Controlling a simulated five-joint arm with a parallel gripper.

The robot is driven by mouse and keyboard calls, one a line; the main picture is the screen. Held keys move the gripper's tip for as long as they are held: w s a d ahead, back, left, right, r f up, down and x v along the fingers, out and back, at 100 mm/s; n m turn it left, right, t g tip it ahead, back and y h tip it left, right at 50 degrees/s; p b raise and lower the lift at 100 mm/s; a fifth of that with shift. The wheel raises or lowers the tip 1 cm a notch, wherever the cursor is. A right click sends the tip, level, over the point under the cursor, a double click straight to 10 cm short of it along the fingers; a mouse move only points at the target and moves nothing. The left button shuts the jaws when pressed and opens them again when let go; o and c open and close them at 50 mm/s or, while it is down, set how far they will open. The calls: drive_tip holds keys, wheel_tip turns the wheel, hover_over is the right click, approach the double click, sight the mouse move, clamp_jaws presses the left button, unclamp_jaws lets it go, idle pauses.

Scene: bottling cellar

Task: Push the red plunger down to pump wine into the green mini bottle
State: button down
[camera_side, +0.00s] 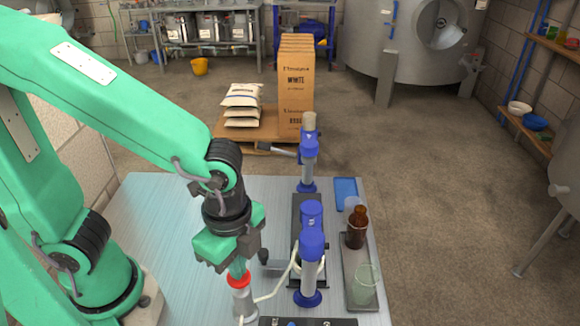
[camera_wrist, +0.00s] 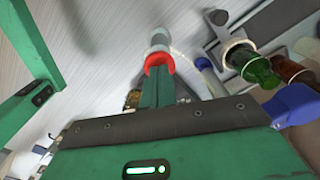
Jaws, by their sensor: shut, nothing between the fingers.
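The red plunger (camera_side: 239,282) tops a pale upright pump cylinder (camera_side: 243,304) near the table's front edge. It also shows as a red ring at my fingertips in the wrist view (camera_wrist: 159,60). My gripper (camera_side: 238,268) is shut and empty, pointing down, its tips at the plunger's top; I cannot tell whether they touch it. A pale hose (camera_side: 272,291) runs from the pump to the right. A pale green, clear bottle (camera_side: 364,284) stands in a tray (camera_side: 352,251) at the right. A green bottle also shows in the wrist view (camera_wrist: 258,70).
Blue-capped devices (camera_side: 312,245) stand between my gripper and the tray. A brown bottle (camera_side: 357,230) stands behind the pale green one, with a blue pad (camera_side: 345,190) farther back. The table (camera_side: 165,220) is clear to the left of the pump.

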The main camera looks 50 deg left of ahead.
drive_tip(key=shift+f, duration=1.15)
drive_tip(key=shift+r, duration=1.8)
drive_tip(key=shift+f, duration=1.6)
idle(1.1)
drive_tip(key=shift+r, duration=1.6)
drive_tip(key=shift+r, duration=0.1)
